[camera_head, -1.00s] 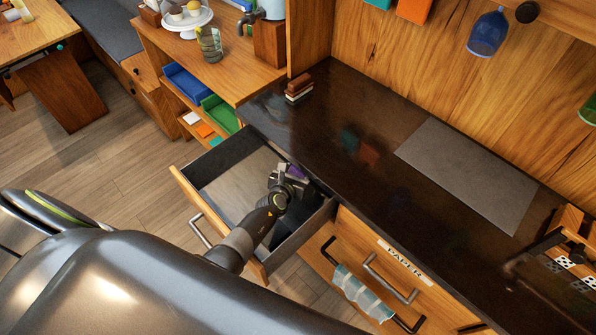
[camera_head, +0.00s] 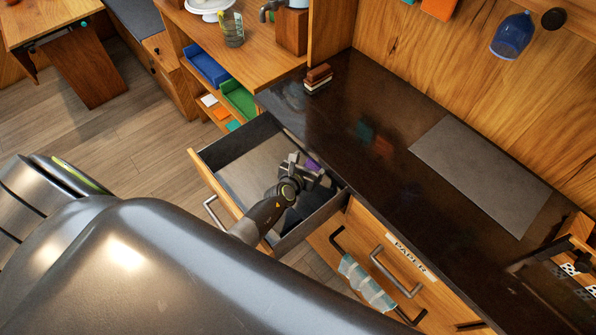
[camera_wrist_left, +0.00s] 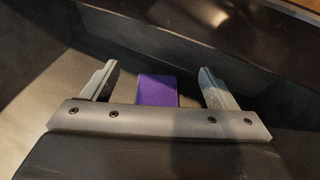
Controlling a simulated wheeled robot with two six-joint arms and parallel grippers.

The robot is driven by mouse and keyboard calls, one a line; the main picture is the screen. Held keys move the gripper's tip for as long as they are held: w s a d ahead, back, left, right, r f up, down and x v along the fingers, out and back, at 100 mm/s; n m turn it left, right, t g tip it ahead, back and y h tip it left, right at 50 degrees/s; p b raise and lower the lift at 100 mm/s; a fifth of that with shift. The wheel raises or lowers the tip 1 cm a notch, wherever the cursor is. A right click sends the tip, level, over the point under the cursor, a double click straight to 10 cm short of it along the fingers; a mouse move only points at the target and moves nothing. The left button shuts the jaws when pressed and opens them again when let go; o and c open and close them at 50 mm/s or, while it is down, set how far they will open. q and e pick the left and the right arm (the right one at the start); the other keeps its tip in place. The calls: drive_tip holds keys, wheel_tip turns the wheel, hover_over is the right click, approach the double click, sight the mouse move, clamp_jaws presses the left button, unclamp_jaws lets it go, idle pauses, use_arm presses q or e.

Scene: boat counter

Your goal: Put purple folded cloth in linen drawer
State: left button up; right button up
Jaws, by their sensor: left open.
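The purple folded cloth (camera_wrist_left: 157,90) lies in the open drawer (camera_head: 225,150), near its back right side under the counter edge. In the head view only a small part of the cloth (camera_head: 312,163) shows past my gripper. My left gripper (camera_head: 308,168) reaches down into the drawer. In the left wrist view its two fingers (camera_wrist_left: 160,85) are spread apart, with the cloth between and slightly beyond them, and gaps on both sides. The lower part of the cloth is hidden by the gripper bar. My right gripper is not in view.
A dark counter (camera_head: 390,140) runs beside the drawer, with a grey mat (camera_head: 480,175) and a small stack of blocks (camera_head: 318,78). A closed drawer labelled PAPER (camera_head: 410,253) is at right, near a checked towel (camera_head: 366,285) on a bar. The drawer's left part is bare.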

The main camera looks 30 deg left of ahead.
use_arm(q)
drive_tip(key=p+v, duration=0.2)
drive_tip(key=v, duration=0.7)
drive_tip(key=shift+s+r, duration=0.2)
drive_tip(key=shift+s, duration=0.15)
